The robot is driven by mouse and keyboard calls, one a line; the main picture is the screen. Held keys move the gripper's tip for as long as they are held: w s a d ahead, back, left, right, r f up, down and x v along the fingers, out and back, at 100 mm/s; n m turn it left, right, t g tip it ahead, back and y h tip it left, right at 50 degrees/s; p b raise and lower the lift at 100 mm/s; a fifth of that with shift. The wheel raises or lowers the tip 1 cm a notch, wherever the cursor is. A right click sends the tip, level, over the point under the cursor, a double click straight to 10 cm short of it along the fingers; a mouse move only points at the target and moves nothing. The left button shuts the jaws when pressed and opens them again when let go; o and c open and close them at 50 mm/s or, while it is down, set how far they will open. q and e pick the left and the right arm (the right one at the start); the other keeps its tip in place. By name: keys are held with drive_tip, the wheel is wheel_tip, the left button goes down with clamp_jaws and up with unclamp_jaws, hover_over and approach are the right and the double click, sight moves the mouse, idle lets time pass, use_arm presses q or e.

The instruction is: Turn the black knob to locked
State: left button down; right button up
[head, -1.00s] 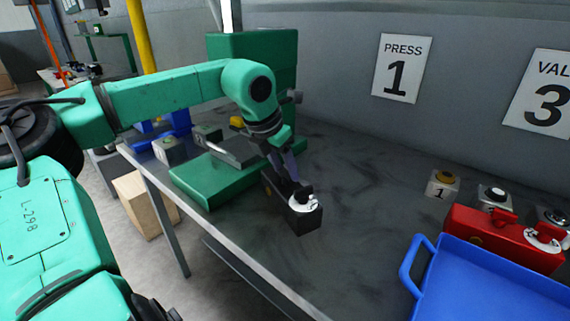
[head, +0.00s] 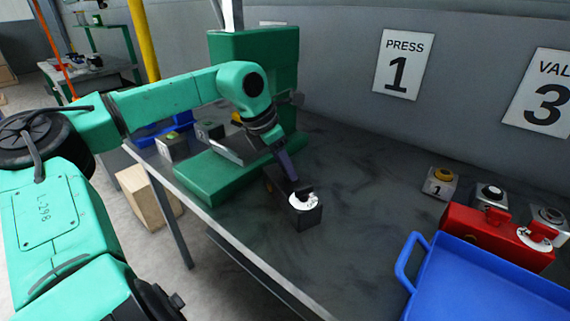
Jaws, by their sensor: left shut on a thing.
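The black knob (head: 304,192) sits on a white round dial at the right end of a dark box (head: 308,217) on the grey bench. My left gripper (head: 295,183) reaches down from the upper left, with its fingers at the knob. It is shut on the knob, and the fingers and arm hide part of the box. The markings on the dial are too small to read. My right gripper is not in view.
A green press (head: 225,178) stands behind my left arm. A red box (head: 490,234) with a red handle on a white dial, several button boxes and a blue tray (head: 490,285) are on the right. The bench (head: 370,190) between is clear.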

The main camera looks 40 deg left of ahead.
use_arm(q)
drive_tip(key=shift+c, duration=1.6)
unclamp_jaws()
drive_tip(key=shift+d+r, duration=0.1)
drive_tip(key=v, duration=1.4)
drive_tip(key=shift+s+r, duration=0.2)
drive_tip(key=shift+r, duration=0.05)
